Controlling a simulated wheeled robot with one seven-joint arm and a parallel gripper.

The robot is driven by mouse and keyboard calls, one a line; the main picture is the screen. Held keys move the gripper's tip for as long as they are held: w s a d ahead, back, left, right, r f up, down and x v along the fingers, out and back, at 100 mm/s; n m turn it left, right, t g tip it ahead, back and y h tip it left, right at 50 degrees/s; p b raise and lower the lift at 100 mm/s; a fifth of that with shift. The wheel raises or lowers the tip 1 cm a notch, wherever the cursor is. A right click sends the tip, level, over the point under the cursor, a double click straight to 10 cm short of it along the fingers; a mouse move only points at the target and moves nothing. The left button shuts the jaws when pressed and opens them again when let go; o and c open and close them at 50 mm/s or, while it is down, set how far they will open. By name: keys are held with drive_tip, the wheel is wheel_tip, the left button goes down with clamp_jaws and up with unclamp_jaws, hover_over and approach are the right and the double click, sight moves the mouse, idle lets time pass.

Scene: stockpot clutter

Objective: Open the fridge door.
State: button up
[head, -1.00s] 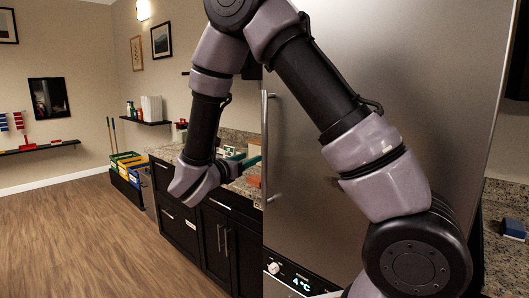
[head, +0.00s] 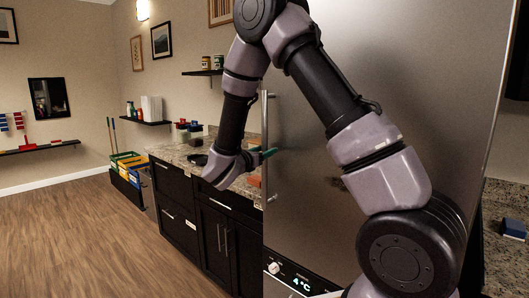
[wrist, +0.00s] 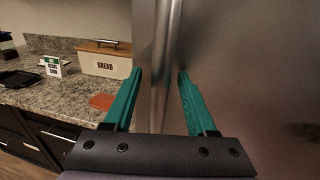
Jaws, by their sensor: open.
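The fridge door (head: 400,75) is a tall brushed-steel panel that looks shut. Its slim vertical handle (head: 267,120) runs along the door's left edge. In the head view my gripper (head: 268,154) is at the middle of the handle, partly hidden behind its own wrist. In the wrist view my gripper (wrist: 158,75) is open, with its teal fingers on either side of a vertical steel bar, the handle (wrist: 168,40). Contact between fingers and handle cannot be told. The door face (wrist: 260,70) fills the right of the wrist view.
A granite counter (wrist: 65,97) with dark cabinets lies left of the fridge. It bears a bread box (wrist: 105,62), a small sign card (wrist: 52,66) and an orange item (wrist: 102,101). The wooden floor (head: 100,245) at the left is clear.

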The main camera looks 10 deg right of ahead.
clamp_jaws()
idle(1.3)
